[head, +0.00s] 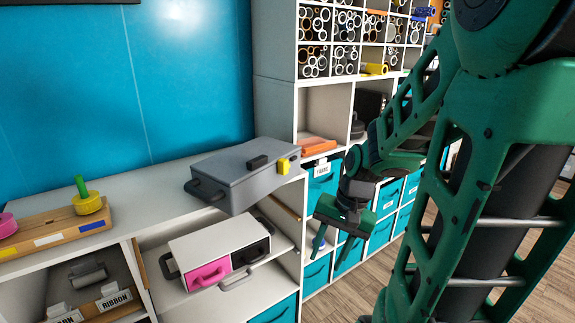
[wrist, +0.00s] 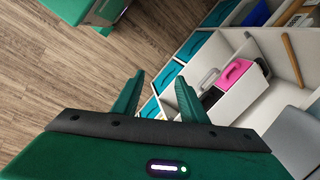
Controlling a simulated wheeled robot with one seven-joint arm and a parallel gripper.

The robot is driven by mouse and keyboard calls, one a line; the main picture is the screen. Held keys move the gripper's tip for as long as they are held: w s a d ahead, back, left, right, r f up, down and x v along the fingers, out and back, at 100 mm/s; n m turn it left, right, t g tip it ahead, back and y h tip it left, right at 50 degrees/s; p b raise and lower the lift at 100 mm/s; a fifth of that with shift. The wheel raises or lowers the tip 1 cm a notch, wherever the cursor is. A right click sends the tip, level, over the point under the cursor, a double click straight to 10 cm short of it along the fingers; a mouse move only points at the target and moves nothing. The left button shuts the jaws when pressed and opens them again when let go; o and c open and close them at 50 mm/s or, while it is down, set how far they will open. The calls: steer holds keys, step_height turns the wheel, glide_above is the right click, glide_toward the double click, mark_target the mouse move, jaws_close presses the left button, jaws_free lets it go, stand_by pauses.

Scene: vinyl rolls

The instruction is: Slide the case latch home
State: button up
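The grey case (head: 232,188) lies closed on the white shelf top, with a dark handle (head: 205,191) at its left end. On its lid are a black block (head: 258,162) and, to the right near the edge, a yellow piece (head: 283,166). A small gap shows between them; I cannot tell for sure which is the latch. A grey surface at the right of the wrist view (wrist: 296,138) looks like part of the case. My gripper (head: 320,240) is right of the case and lower, apart from it. Its fingers (wrist: 157,97) are spread and empty.
Below the case is a white drawer unit with a pink drawer (head: 210,273). A wooden peg board (head: 58,228) stands at left on the shelf top. Teal bins (head: 322,178) and a tall roll rack (head: 340,40) stand behind my arm. Wooden floor (wrist: 60,60) is clear.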

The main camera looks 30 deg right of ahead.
steer(key=w+a+f+m+t+y, duration=0.1)
steer(key=w+f+m+t+y, duration=0.15)
steer(key=w+m, duration=0.35)
steer(key=m+t+y, duration=0.2)
steer(key=m+t, duration=1.1)
steer(key=m, duration=0.2)
glide_toward(287, 162)
steer(key=x, duration=0.9)
steer(key=shift+s+a+r, duration=0.1)
